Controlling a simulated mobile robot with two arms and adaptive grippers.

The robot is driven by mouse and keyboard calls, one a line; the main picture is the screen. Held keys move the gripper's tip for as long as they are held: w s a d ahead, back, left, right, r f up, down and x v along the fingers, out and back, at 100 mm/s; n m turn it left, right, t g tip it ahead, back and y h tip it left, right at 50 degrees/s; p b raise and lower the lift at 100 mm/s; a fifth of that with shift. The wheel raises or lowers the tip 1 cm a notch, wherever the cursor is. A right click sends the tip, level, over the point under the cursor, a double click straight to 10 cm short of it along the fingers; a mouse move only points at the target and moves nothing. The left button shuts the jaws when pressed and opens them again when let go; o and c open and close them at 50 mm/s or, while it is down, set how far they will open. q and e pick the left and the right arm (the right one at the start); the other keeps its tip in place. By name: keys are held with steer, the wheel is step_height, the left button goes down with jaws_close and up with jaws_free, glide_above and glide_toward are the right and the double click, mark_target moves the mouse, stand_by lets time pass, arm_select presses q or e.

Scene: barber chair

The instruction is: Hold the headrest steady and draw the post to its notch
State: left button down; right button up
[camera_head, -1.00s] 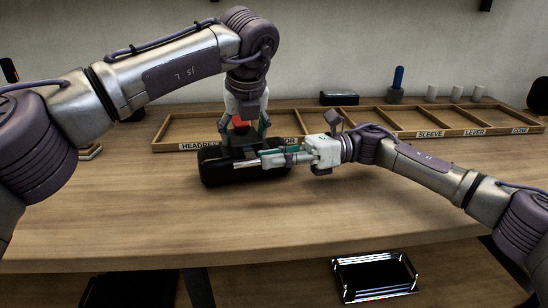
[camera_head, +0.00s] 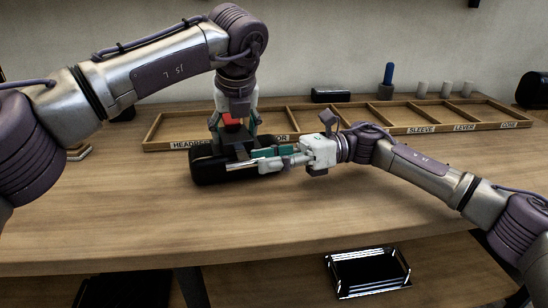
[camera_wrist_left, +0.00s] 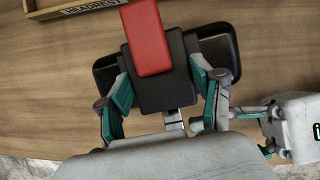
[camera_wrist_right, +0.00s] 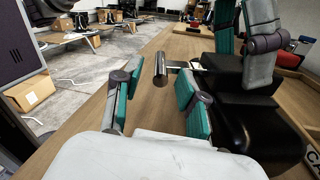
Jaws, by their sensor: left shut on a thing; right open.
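The headrest (camera_head: 208,173) is a black cushion lying on the table; it also shows in the left wrist view (camera_wrist_left: 222,52). A black block (camera_wrist_left: 165,88) with a red pad (camera_wrist_left: 147,38) stands on it. My left gripper (camera_head: 234,137) reaches down from above and is shut on the headrest's block, a finger on each side. The post (camera_wrist_right: 160,68) is a bright metal rod sticking out beside the headrest. My right gripper (camera_head: 254,160) is open at the headrest's right side, its fingers on either side of the post's line. Contact with the post cannot be told.
A wooden divided tray (camera_head: 350,128) with labels runs along the back of the table. A blue-handled tool (camera_head: 388,74), white cylinders (camera_head: 444,90) and a black box (camera_head: 332,96) stand behind it. The table front (camera_head: 300,220) is clear. A dark rack (camera_head: 367,272) sits below.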

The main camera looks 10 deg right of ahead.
arm_select(q)
steer(key=shift+d, duration=0.1)
arm_select(e)
steer(key=d, duration=0.4)
steer(key=w+d, duration=0.1)
steer(key=d, duration=0.3)
steer(key=w+d, duration=0.1)
steer(key=d, duration=0.2)
steer(key=shift+w+d, duration=0.15)
steer(key=shift+d, duration=0.25)
arm_select(q)
steer(key=shift+c, duration=0.5)
jaws_free()
